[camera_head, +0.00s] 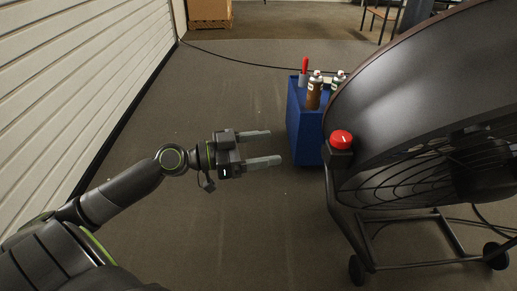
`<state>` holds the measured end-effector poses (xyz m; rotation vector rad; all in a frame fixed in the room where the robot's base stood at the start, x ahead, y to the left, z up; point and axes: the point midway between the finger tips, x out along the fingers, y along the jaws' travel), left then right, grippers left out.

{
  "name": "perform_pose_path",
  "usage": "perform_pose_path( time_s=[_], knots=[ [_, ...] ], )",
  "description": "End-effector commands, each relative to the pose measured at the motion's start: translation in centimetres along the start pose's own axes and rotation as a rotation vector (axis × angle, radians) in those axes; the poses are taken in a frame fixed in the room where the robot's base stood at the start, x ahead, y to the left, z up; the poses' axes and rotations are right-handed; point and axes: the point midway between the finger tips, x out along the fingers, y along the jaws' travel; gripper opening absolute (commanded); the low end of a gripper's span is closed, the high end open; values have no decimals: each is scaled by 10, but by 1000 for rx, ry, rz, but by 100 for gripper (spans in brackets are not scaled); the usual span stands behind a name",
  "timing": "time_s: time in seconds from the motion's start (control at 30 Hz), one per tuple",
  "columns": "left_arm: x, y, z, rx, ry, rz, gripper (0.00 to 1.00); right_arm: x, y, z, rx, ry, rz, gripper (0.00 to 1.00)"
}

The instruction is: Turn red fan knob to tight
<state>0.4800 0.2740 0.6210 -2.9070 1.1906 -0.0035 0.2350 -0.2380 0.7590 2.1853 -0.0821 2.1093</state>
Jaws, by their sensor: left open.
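The red fan knob (341,139) sits on a dark bracket at the left side of the big black fan (400,85). A small light mark shows on its top. My left gripper (276,147) reaches in from the left with its two grey fingers apart and nothing between them. The fingertips point right toward the knob, with a clear gap between them and it. My right gripper is not in view.
A blue cart (305,130) holding spray cans (314,92) and a red-topped item (304,68) stands behind the knob. The fan stands on a wheeled frame (405,267). A white slatted wall (75,75) runs along the left. The floor between is clear, apart from a cable.

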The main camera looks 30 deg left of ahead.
Motion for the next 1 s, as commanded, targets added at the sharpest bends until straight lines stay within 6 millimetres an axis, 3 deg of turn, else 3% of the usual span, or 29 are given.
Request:
perform_pose_path(
  time_s=[0.2, 0.83, 1.0],
  knots=[
    [-8, 0, 0, -2, -3, -2, 68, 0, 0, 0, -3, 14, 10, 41],
    [-9, 0, 0, -2, 2, -8, 68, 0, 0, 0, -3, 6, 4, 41],
    [-8, -2, -4, 9, 67, -94, 68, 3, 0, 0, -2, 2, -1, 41]
  ],
)
